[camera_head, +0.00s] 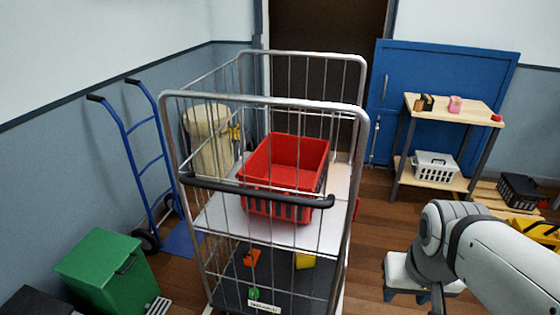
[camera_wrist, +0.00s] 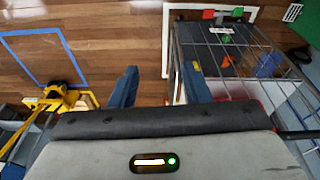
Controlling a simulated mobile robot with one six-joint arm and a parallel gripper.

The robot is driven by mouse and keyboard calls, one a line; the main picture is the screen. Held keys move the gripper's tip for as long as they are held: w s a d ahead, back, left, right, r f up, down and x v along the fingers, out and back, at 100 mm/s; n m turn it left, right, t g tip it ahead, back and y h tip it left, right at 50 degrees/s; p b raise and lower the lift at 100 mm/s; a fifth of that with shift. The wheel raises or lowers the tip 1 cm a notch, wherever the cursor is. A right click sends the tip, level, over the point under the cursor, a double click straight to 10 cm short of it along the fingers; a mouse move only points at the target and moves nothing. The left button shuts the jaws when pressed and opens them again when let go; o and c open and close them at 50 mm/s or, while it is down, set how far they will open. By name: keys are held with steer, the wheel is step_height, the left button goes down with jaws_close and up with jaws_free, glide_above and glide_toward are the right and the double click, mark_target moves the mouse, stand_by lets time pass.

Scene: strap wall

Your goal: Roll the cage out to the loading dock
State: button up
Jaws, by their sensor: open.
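The wire roll cage (camera_head: 167,130) stands upright in the middle of the head view, with a black handle bar (camera_head: 260,196) across its near side. A red basket (camera_head: 288,155) sits on its pale shelf (camera_head: 225,215). Small orange, yellow and green things lie on its dark lower deck (camera_head: 278,278). My gripper (camera_head: 406,296) is to the right of the cage, apart from the handle, open with nothing visible between its fingers. In the wrist view, my gripper (camera_wrist: 160,88) points at the floor beside the cage (camera_wrist: 225,55). No dock is clearly identifiable; a dark doorway (camera_head: 320,30) is behind the cage.
A blue panel (camera_head: 395,85) and wooden shelf unit (camera_head: 440,110) are right. The wrist view shows blue floor tape (camera_wrist: 35,88) and a yellow machine (camera_wrist: 62,97).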

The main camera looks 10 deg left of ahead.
mark_target(248, 192)
steer(key=w+f+n+h+b, duration=0.4)
steer(key=w+f+h+b, duration=0.1)
steer(key=w+h, duration=0.1)
steer(key=w+a+n+t+h+b, duration=0.3)
steer(key=w+a+n+t+b, duration=0.25)
steer(key=w, duration=0.55)
steer(key=w+a+n+t+y+b, duration=0.1)
steer(key=a+t, duration=0.3)
steer(key=a, duration=0.6)
steer(key=w+a+n+t+y+b, duration=0.1)
steer(key=a+n+t+y, duration=0.3)
steer(key=a, duration=0.7)
steer(key=w+a+n+t+y+b, duration=0.1)
steer(key=a+t, duration=0.3)
steer(key=a, duration=0.6)
steer(key=shift+w+a+f+n+y+b, duration=0.15)
steer(key=shift+n+y+b, duration=0.15)
steer(key=shift+n+y, duration=0.15)
steer(key=shift+w+a+f+n+y+b, duration=0.15)
steer(key=shift+n+y+b, duration=0.15)
steer(key=shift+y, duration=0.15)
steer(key=w, duration=0.2)
steer(key=w+r, duration=0.1)
steer(key=w, duration=0.3)
steer(key=shift+w+d+r, duration=0.15)
steer(key=shift+w+d, duration=0.15)
steer(key=shift+c, duration=0.2)
jaws_close()
